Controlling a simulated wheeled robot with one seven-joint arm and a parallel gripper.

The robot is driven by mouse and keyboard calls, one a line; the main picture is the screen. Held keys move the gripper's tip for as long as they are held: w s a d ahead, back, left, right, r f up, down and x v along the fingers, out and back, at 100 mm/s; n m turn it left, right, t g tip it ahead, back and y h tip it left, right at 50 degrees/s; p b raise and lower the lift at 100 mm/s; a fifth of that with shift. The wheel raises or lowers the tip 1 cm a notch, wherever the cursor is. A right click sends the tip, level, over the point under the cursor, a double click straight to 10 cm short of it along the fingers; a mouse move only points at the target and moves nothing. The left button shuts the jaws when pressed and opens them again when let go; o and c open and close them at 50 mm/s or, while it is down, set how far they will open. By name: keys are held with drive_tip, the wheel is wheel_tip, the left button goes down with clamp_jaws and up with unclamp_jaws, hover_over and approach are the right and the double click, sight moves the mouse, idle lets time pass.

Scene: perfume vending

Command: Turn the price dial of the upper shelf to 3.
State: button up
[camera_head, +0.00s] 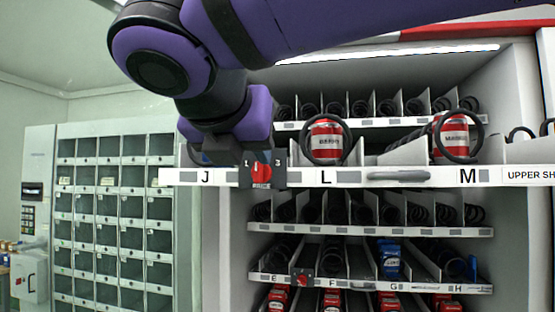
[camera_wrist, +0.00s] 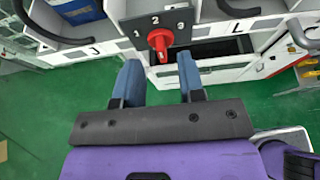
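The price dial (camera_head: 262,174) is a red knob on a dark plate on the upper shelf's front rail (camera_head: 340,177), between labels J and L. In the wrist view the dial (camera_wrist: 160,40) shows numbers 1, 2 and 3 around its top. I cannot tell for certain which number it points to. My gripper (camera_wrist: 158,61) is open and empty. Its two blue fingers are spread left and right of the dial's line, with the knob just beyond the fingertips; I see no contact. In the head view the fingers are mostly hidden near the dial plate.
Red cans (camera_head: 326,139) sit in wire coils behind the rail. A grey handle (camera_head: 398,175) is right of L. A second red dial (camera_head: 302,278) is on a lower shelf. Grey lockers (camera_head: 118,205) stand at left. Green floor (camera_wrist: 50,120) shows below.

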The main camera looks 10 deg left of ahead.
sight(264, 171)
drive_tip(key=shift+x, duration=1.7)
clamp_jaws()
drive_tip(key=shift+d, duration=0.1)
drive_tip(key=m+y, duration=0.1)
drive_tip(key=m, duration=0.1)
drive_tip(key=d+m+y, duration=0.1)
drive_tip(key=m, duration=0.1)
drive_tip(key=m+t+y, duration=0.1)
drive_tip(key=m+y, duration=0.1)
drive_tip(key=shift+d+f+m, duration=0.2)
drive_tip(key=shift+f+m, duration=0.15)
drive_tip(key=shift+m, duration=0.05)
drive_tip(key=shift+f+m+t+y, duration=0.15)
drive_tip(key=shift+m+t+y, duration=0.3)
drive_tip(key=shift+m, duration=0.35)
drive_tip(key=shift+s, duration=0.1)
